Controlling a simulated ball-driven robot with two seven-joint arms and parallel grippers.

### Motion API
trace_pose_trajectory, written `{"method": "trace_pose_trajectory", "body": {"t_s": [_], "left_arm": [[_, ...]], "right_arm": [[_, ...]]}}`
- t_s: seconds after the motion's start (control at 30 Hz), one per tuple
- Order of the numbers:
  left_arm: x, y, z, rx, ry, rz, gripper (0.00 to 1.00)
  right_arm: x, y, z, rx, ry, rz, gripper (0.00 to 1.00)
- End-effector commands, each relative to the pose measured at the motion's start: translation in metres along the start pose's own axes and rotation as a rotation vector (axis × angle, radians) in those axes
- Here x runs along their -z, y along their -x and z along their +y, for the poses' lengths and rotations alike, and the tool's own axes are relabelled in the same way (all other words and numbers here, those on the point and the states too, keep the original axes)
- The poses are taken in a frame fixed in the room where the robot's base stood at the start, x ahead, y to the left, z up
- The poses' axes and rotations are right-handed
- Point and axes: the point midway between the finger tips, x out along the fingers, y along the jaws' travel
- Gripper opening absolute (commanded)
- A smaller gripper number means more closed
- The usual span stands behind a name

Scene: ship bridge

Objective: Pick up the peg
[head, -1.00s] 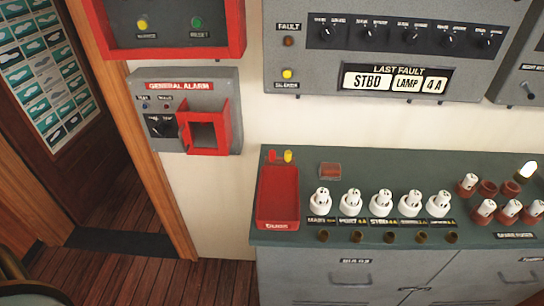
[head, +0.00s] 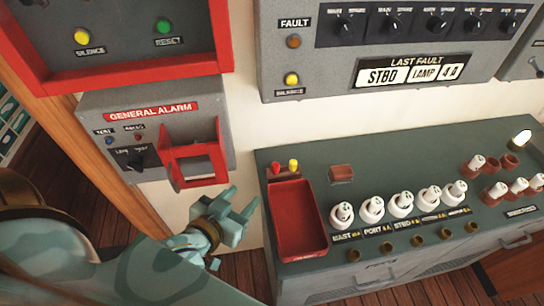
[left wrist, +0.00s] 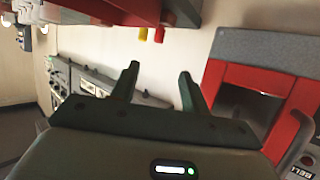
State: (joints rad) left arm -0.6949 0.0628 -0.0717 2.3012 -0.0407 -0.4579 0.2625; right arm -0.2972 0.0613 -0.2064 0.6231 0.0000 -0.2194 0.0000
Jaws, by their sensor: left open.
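Two small pegs, a red peg (head: 275,168) and a yellow peg (head: 293,165), stand at the back edge of the red tray (head: 299,215) on the green counter. I cannot tell which one the task means. The left wrist view shows the yellow peg (left wrist: 143,34) and the red peg (left wrist: 159,35) beyond the fingers. My left gripper (head: 241,200) is open and empty, in front of the wall and left of the tray. Its fingers (left wrist: 158,72) are apart from both pegs. My right gripper is not in view.
The general alarm box (head: 155,130) with its red frame (head: 193,163) is on the wall just above my left gripper. A wooden door frame is at left.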

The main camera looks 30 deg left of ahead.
Motion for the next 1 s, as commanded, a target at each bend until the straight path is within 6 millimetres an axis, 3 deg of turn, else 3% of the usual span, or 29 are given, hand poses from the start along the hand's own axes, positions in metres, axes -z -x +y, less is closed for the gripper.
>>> {"method": "trace_pose_trajectory", "body": {"t_s": [0.17,0.3,0.5,0.7,1.0], "left_arm": [[-0.001,-0.026,-0.001,0.004,0.024,-0.006,0.46],[-0.002,-0.062,-0.001,0.004,0.024,-0.007,0.46],[-0.003,-0.101,-0.001,0.003,0.024,-0.008,0.46],[-0.004,-0.117,-0.001,0.003,0.024,-0.010,0.46],[-0.007,-0.160,0.000,0.002,0.023,-0.010,0.46]], "right_arm": [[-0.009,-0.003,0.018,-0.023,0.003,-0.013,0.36],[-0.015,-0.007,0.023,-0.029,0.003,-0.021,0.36],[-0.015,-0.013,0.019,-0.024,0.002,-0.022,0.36],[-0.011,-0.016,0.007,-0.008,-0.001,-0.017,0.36],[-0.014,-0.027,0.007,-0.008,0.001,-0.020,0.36]]}}
